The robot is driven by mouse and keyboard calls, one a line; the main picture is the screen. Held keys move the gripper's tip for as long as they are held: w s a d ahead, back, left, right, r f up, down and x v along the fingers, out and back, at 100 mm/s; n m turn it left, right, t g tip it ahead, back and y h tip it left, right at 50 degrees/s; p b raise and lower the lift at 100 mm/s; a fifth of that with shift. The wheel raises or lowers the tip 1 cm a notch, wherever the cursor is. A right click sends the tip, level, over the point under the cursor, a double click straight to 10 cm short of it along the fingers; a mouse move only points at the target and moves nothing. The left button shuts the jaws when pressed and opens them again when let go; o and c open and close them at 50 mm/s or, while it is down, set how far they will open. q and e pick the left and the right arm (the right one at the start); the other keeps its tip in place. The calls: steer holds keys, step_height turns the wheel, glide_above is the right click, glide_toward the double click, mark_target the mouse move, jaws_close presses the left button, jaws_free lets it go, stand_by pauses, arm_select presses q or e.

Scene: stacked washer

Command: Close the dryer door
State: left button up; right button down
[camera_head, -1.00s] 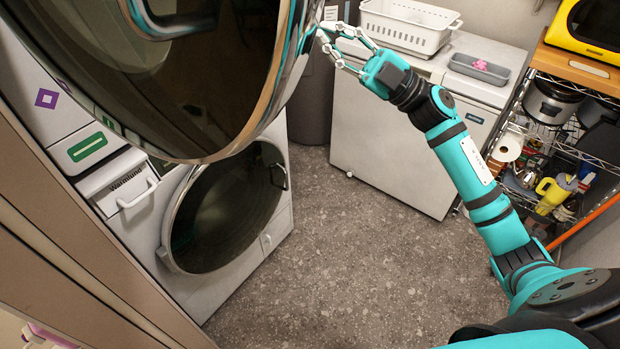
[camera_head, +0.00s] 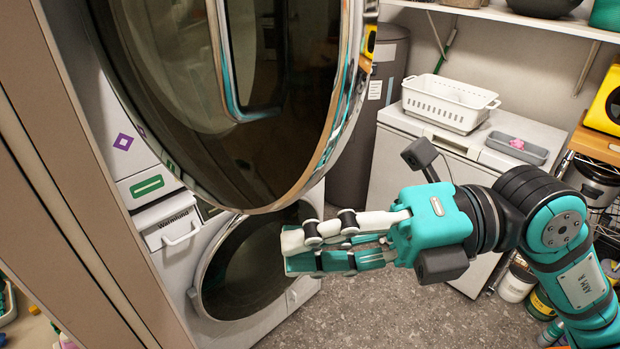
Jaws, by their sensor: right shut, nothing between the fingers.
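The dryer door (camera_head: 180,75) is a large round dark-glass door with a chrome rim. It stands swung open in the upper left of the head view, close to the camera. Its rim hides most of the dryer body behind it. My right gripper (camera_head: 284,253) is shut and empty, pointing left just below the door's lower right rim. It appears in front of the lower washer door; I cannot tell whether it touches anything. My left gripper is not in view.
The lower washer door (camera_head: 225,285) is round and looks shut. A white chest (camera_head: 400,155) carrying a white basket (camera_head: 449,104) and a grey tray (camera_head: 517,148) stands behind. A wall panel edge (camera_head: 60,150) runs along the left. Grey floor (camera_head: 400,315) is clear.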

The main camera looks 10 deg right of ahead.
steer(key=w+p, duration=0.1)
steer(key=w, duration=0.1)
steer(key=w+r, duration=0.1)
steer(key=shift+w+d+p, duration=0.2)
steer(key=shift+w+p, duration=0.15)
steer(key=shift+w, duration=0.05)
